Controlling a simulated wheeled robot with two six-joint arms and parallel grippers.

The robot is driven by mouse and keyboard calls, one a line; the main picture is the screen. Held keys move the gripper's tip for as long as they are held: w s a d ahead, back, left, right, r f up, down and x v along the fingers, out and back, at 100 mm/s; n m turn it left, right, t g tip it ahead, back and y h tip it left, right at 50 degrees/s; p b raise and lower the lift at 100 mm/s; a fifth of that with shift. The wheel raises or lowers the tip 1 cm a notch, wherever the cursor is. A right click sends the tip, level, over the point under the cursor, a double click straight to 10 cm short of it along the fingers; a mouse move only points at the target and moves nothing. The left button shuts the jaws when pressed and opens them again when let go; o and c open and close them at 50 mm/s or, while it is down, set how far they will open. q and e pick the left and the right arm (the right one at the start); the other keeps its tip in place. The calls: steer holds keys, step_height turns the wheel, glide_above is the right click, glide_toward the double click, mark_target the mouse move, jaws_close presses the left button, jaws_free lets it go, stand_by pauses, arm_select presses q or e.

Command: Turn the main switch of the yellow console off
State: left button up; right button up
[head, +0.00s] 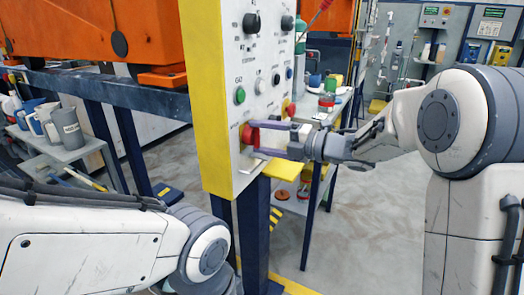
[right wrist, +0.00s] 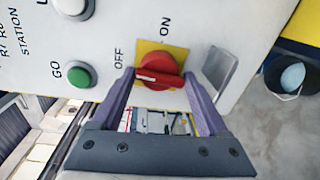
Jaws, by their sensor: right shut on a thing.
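The yellow console (head: 207,95) stands upright with a white panel facing right. Its main switch (head: 249,135) is a red rotary knob low on the panel, below the green GO button (head: 240,95). In the right wrist view the main switch (right wrist: 160,70) sits on a yellow plate. The white mark on its handle is at the left end, toward the OFF side; ON is printed above it. My right gripper (head: 262,138) is shut on the switch handle, with its purple fingers (right wrist: 160,78) on either side. My left gripper is out of view; only its arm shows.
Another red button (head: 289,108) and several knobs are on the panel. A blue-grey shelf with mugs (head: 66,128) is at the left, and an orange machine (head: 100,30) is behind. Open grey floor (head: 370,220) lies right of the console.

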steer(key=shift+r+n+b, duration=0.25)
steer(key=shift+n+b, duration=0.25)
steer(key=o, duration=1.1)
steer(key=shift+f, duration=0.1)
steer(key=v, duration=1)
steer(key=shift+s+d+p, duration=0.2)
steer(key=shift+p, duration=0.1)
